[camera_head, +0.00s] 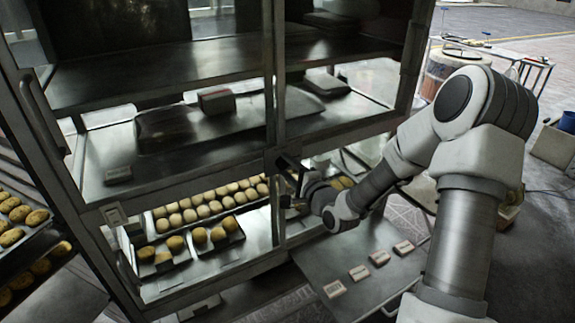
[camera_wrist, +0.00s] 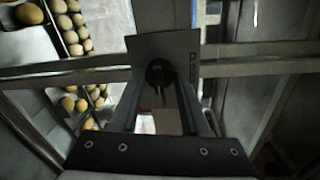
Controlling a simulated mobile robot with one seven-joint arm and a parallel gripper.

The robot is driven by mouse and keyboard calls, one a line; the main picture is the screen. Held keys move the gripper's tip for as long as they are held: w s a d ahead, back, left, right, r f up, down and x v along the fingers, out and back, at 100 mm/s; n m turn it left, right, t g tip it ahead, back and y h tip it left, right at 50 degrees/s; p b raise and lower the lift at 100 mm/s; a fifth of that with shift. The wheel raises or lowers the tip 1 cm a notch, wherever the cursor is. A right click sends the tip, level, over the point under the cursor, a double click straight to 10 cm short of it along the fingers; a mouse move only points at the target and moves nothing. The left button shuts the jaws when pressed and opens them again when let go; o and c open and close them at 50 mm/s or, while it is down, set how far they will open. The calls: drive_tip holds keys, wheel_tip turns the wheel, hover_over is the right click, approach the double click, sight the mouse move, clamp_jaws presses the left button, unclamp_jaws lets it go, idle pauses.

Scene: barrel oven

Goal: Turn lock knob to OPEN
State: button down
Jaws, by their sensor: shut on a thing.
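Small lettering on the plate's right side is too blurred to read. In the wrist view my gripper (camera_wrist: 160,88) reaches up to the plate, with its two fingers on either side of the knob, shut on it. In the head view my gripper (camera_head: 290,201) is at the oven's middle post, and the knob there is hidden or too small to make out.
The glass-fronted oven (camera_head: 272,100) has trays of round baked goods (camera_head: 205,205) on its lower level. A rack of baked goods (camera_head: 20,228) stands at the far left. A metal surface (camera_head: 335,262) with several small labels lies below my arm.

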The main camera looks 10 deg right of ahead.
drive_tip(key=shift+r, duration=0.1)
idle(0.3)
drive_tip(key=shift+c, duration=1.9)
unclamp_jaws()
drive_tip(key=shift+w, duration=0.1)
drive_tip(key=p+v, duration=1)
drive_tip(key=v, duration=0.7)
drive_tip(key=shift+s, duration=0.2)
drive_tip(key=shift+d, duration=0.1)
